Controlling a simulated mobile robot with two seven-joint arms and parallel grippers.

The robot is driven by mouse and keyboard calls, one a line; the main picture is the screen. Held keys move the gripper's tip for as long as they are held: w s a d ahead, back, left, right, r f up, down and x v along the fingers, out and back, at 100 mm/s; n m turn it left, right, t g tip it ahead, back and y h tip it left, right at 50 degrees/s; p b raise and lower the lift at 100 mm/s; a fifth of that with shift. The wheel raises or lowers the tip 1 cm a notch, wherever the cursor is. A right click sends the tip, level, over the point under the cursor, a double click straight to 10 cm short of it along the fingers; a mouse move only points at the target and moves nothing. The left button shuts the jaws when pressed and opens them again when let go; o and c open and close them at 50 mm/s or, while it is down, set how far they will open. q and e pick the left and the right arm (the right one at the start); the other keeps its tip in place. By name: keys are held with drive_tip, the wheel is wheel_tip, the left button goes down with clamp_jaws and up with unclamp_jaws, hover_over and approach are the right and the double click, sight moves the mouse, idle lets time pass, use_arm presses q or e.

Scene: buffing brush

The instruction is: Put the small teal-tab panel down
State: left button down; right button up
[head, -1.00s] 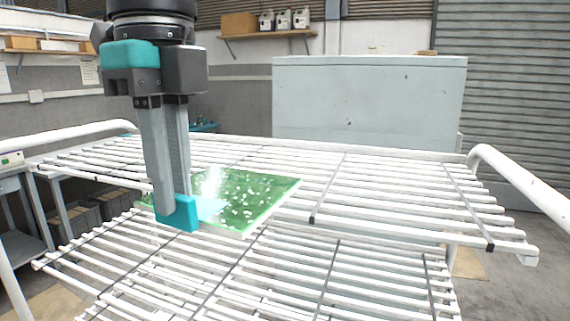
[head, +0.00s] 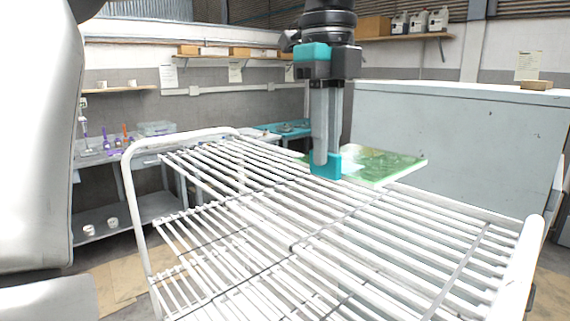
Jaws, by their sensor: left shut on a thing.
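The small panel (head: 392,165) is a thin green sheet with pale patches, seen at the far side of the white rack. My left gripper (head: 326,168), with teal fingertips, points down and is shut on the panel's near left edge. The fingers hide that edge, and the teal tab cannot be told apart from the fingertips. The panel lies about level over the rack's upper shelf (head: 400,232). I cannot tell whether it touches the bars. My right gripper is out of view.
The rack has raised tubular end rails (head: 128,170) and a lower barred shelf (head: 215,262). A large pale cabinet (head: 450,140) stands behind it on the right. A grey workbench (head: 140,160) with small items is at the back left. The shelf bars in front are bare.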

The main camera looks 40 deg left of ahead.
use_arm(q)
drive_tip(key=w+a+r+p, duration=0.3)
drive_tip(key=a+r+p, duration=0.2)
drive_tip(key=a+r, duration=0.15)
drive_tip(key=f, duration=1.5)
drive_tip(key=shift+a+f, duration=0.25)
drive_tip(key=shift+a, duration=0.15)
wheel_tip(320, 180, down, 5)
drive_tip(key=shift+r+p, duration=0.2)
drive_tip(key=shift+p, duration=0.1)
drive_tip(key=shift+f+b, duration=0.25)
drive_tip(key=shift+b, duration=0.05)
drive_tip(key=c, duration=0.9)
unclamp_jaws()
drive_tip(key=shift+r, duration=0.1)
